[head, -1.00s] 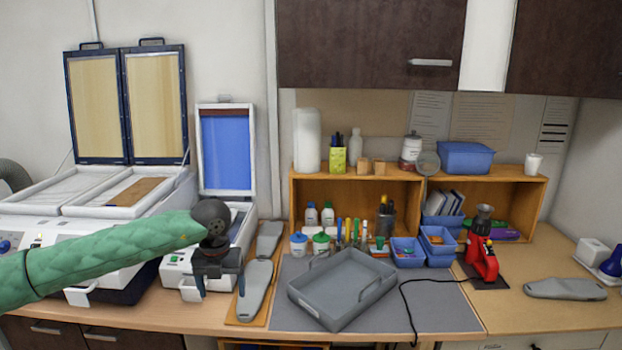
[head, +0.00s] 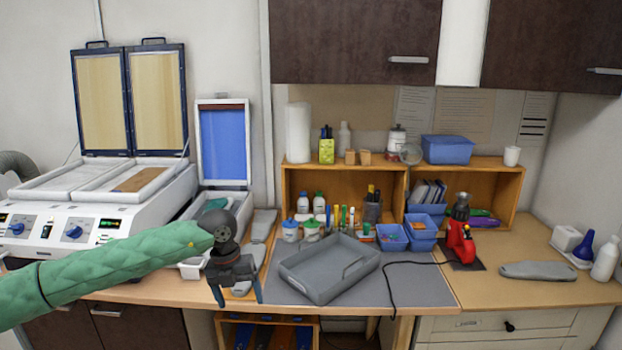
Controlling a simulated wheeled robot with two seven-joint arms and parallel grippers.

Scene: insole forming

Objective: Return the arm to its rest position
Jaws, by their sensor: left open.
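My left arm, in a green quilted sleeve, comes in from the left of the head view. Its gripper (head: 235,298) points down with its two fingers apart and nothing between them. It shows in front of the counter's front edge, beside the grey insoles (head: 246,275) on their wooden board. The gripper hides part of the insoles and of the small forming press (head: 222,162), whose blue-lined lid stands open. My right gripper is not in view.
A grey tray (head: 300,284) lies on the grey mat (head: 424,289) right of the gripper. The large press (head: 70,213) stands open at left. Blue bins (head: 391,238), a red tool (head: 460,244) and another grey insole (head: 538,271) sit further right. Space before the counter looks free.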

